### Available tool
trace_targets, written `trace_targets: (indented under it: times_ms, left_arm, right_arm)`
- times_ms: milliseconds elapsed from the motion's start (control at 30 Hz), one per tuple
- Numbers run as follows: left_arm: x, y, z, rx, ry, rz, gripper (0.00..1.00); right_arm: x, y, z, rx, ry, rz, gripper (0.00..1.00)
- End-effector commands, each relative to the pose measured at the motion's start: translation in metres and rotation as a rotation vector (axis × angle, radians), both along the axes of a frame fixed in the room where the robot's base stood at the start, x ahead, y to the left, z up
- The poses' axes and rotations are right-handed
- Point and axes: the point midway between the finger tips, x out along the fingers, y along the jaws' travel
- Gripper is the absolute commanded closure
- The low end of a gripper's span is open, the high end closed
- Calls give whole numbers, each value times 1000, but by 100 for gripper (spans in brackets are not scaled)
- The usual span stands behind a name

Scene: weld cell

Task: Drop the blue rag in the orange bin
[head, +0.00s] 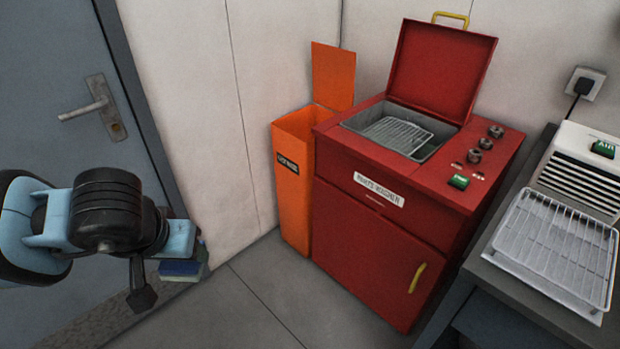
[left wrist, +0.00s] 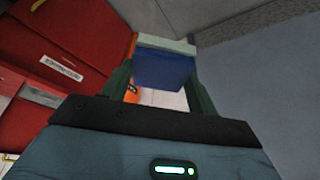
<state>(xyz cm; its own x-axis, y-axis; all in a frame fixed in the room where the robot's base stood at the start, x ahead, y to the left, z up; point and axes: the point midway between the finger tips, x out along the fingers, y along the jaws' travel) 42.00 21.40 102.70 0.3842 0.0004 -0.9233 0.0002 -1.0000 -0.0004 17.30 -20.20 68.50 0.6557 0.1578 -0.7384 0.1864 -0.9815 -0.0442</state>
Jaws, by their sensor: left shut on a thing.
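The blue rag (head: 181,268) is a small folded block held in my left gripper (head: 192,258), in the lower left of the head view. In the left wrist view the rag (left wrist: 164,70) sits between the two dark fingers, which are shut on it. The orange bin (head: 294,205) stands on the floor against the wall, to the right of my left gripper, with its lid (head: 333,76) raised and its top open. The rag is outside the bin and apart from it. A sliver of orange (left wrist: 131,94) shows beside the rag in the left wrist view. My right gripper is not in view.
A red parts washer (head: 372,240) with an open lid and a wire basket (head: 396,135) stands directly right of the bin. A bench at the right holds a wire rack (head: 560,250). A grey door (head: 50,80) is at the left. The floor before the bin is clear.

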Motion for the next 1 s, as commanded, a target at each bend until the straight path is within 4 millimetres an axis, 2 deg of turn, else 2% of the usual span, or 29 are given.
trace_targets:
  times_ms: [167,467,700,833,1000]
  left_arm:
    - [-3,-4,-19,-9,5,-10,62]
    - [-21,-9,-82,-25,3,-22,62]
    - [-46,-7,-131,-23,2,-15,62]
    - [-60,-5,-151,-16,2,-9,62]
    - [-73,-1,-168,-4,1,-2,62]
  right_arm:
    - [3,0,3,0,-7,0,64]
    - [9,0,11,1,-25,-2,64]
    - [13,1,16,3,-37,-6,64]
    - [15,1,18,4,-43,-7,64]
    - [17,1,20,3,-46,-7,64]
